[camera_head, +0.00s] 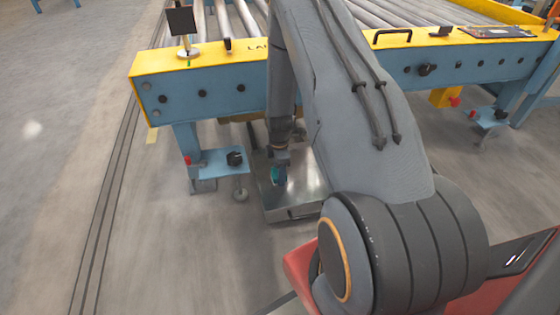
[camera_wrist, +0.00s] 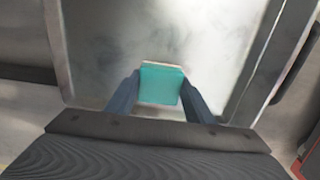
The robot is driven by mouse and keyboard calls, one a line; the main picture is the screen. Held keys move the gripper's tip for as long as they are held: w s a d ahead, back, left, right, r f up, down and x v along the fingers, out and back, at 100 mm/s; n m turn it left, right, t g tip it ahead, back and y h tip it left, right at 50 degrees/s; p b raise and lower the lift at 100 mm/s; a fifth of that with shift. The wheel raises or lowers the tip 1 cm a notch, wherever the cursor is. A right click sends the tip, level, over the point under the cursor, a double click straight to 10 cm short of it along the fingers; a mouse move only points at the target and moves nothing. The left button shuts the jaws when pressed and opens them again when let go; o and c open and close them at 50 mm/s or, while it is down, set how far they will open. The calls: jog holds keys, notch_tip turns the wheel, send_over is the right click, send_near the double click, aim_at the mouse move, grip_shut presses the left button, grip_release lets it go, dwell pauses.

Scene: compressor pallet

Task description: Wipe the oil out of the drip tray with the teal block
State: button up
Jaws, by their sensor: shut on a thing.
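The teal block (camera_wrist: 161,86) is held between the two fingers of my gripper (camera_wrist: 160,100) in the wrist view. In the head view, the teal block (camera_head: 277,174) shows as a small patch below my gripper (camera_head: 279,165), over the drip tray. The drip tray (camera_head: 305,183) is a shallow grey metal tray on the floor. In the wrist view, the tray (camera_wrist: 245,45) has a raised rim on the right and dark, cloudy smears on its floor beyond the block. I cannot tell whether the block touches the tray floor. My arm hides part of the tray in the head view.
A blue and yellow roller conveyor frame (camera_head: 200,90) spans the back, above the tray's far side. Its blue leg and foot plate (camera_head: 220,162) stand just left of the tray. Open grey floor (camera_head: 170,240) lies at the front left.

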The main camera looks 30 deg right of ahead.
jog(key=shift+s+a+r+p, duration=0.1)
jog(key=shift+r+p, duration=1.95)
jog(key=shift+r, duration=0.6)
